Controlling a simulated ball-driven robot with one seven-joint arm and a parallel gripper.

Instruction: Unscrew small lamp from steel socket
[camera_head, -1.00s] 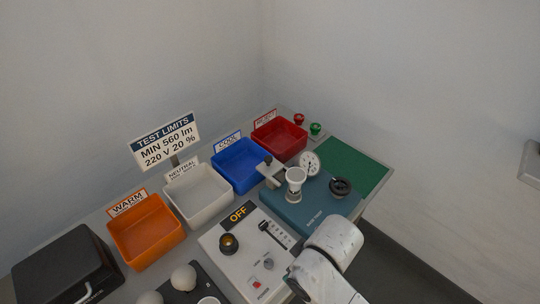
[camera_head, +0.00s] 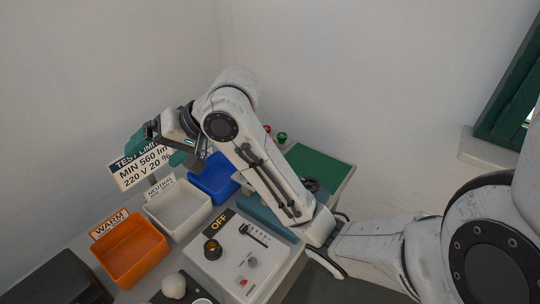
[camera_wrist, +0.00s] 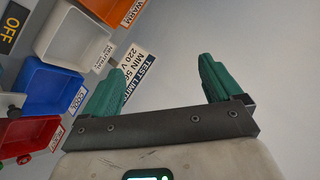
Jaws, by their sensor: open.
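My gripper (camera_head: 157,152) is raised at the back of the bench, in front of the test limits sign. In the wrist view its two teal fingers (camera_wrist: 164,75) are wide apart with nothing between them. A dark socket with a brass-coloured middle (camera_head: 212,250) is on the white test panel (camera_head: 221,268), well below and apart from my gripper. I cannot make out a small lamp in it, nor identify a steel socket. A white round bulb (camera_head: 173,285) sits at the bottom edge of the head view. My arm hides much of the teal device (camera_head: 262,216).
An orange bin (camera_head: 130,250), a white bin (camera_head: 180,212) and a blue bin (camera_head: 214,180) line the back. The sign (camera_head: 140,172) stands behind them. A red bin (camera_wrist: 30,137) shows in the wrist view.

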